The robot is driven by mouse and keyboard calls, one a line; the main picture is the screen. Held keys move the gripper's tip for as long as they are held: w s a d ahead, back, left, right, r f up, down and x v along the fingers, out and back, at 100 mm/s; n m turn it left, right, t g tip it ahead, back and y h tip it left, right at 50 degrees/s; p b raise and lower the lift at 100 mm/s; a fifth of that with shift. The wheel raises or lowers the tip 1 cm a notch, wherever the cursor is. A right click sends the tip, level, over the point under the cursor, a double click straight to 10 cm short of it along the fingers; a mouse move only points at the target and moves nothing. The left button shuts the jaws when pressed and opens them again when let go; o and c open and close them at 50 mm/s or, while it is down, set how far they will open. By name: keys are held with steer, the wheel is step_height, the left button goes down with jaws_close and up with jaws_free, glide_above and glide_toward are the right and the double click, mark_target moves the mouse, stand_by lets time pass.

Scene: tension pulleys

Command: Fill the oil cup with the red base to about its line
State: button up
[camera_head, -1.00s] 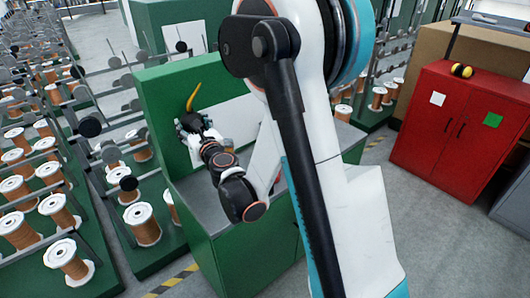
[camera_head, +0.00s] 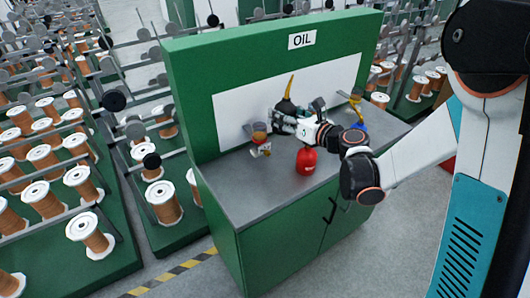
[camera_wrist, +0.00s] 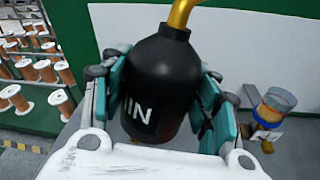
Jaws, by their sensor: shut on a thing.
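My gripper (camera_head: 288,119) is shut on a black oil can (camera_wrist: 155,75) with a yellow spout (camera_wrist: 181,12). The can looks about upright, held above the bench. An amber oil cup (camera_head: 260,134) stands on the bench left of my gripper; a little red shows low on it. Another cup (camera_head: 355,104) with a blue base stands at the right.
A red can (camera_head: 307,160) stands on the grey bench top (camera_head: 245,190), in front of my gripper. A green back panel with a white board (camera_head: 231,107) and an OIL sign (camera_head: 301,40) rises behind. Racks of copper spools (camera_head: 85,233) stand at the left.

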steer(key=s+a+f+g+y+p, duration=0.1)
steer(key=s+a+f+g+p, duration=0.2)
steer(key=s+g, duration=0.6)
steer(key=shift+s+a+f+y, duration=0.2)
steer(key=shift+a+f+y, duration=0.2)
steer(key=shift+a+f, duration=0.8)
steer(key=shift+a+r, duration=0.1)
steer(key=shift+a, duration=0.05)
steer(key=shift+r, duration=0.15)
steer(key=shift+s+r+g+p, duration=0.1)
steer(key=shift+r+g+p, duration=0.35)
steer(key=shift+p, duration=0.25)
steer(key=shift+f, duration=0.1)
steer(key=shift+m, duration=0.3)
steer(key=shift+r+g+h+p, duration=0.4)
steer(key=shift+r+g+p, duration=0.05)
steer(key=shift+r+p, duration=0.3)
